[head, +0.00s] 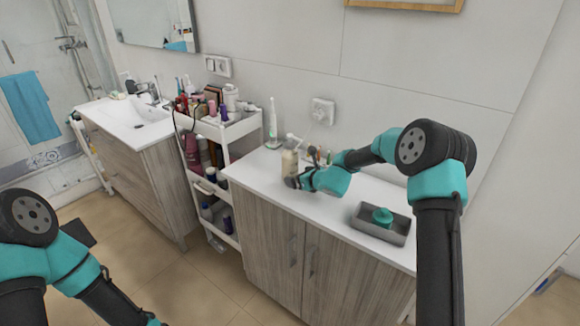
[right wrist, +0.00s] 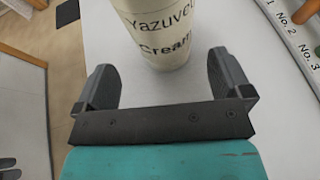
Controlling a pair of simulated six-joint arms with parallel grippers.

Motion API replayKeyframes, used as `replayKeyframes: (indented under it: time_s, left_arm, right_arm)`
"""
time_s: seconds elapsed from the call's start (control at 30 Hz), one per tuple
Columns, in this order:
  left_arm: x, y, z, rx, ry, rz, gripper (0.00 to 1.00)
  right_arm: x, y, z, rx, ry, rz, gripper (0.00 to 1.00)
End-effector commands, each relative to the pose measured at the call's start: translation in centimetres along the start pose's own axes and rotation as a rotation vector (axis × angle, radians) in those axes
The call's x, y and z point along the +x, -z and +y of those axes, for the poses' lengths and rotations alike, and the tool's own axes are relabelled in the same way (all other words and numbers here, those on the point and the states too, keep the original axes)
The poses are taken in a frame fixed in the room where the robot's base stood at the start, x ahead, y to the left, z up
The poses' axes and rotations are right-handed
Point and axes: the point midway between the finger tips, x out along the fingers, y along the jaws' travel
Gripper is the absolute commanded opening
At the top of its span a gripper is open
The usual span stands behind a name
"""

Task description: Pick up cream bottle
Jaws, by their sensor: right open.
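The cream bottle (head: 290,163) is a pale cream-coloured bottle standing upright on the white countertop (head: 262,183). In the right wrist view the bottle (right wrist: 160,35) shows dark lettering with the word "Cream". My right gripper (head: 296,182) is low beside the bottle. In the right wrist view its two fingers (right wrist: 160,80) are open and spread wide, with the bottle ahead of and between their lines. A gap of white counter shows between the gripper's palm and the bottle. The bottle's top is outside the wrist view. My left gripper is not visible; only my left arm shows.
A grey tray (head: 366,230) with a teal container (head: 382,216) sits on the counter's right. An electric toothbrush (head: 272,125) stands behind the bottle. A crowded white cart (head: 228,133) is left of the counter. Numbered labels (right wrist: 292,32) lie right of the bottle.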

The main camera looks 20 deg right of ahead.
Motion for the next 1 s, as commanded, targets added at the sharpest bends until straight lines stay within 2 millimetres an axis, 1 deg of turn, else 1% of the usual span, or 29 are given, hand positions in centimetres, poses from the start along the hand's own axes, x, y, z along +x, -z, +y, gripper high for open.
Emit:
replayKeyframes:
  time_s: [0.17,0.27,0.37,0.5,0.63,0.73,1.0]
  left_arm:
    - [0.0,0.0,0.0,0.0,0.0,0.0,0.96]
    - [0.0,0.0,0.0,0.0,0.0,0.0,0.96]
    - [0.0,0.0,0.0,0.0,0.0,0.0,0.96]
    - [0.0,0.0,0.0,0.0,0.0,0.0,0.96]
    - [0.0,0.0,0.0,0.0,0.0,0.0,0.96]
    - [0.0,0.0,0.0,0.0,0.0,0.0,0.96]
    - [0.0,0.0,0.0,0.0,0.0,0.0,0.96]
  right_arm:
    - [0.0,0.0,0.0,0.0,0.0,0.0,0.97]
    - [0.5,0.0,-0.1,-0.001,-0.001,0.0,0.97]
    - [1.6,-0.1,-0.2,-0.002,-0.001,-0.001,0.97]
    - [3.5,-0.1,-0.5,-0.001,-0.001,-0.001,0.97]
    - [4.8,-0.1,-0.4,-0.002,-0.001,0.0,0.97]
    - [5.2,-0.2,-0.5,-0.001,0.0,-0.001,0.97]
    - [5.2,-0.2,-0.5,0.0,0.0,0.0,0.97]
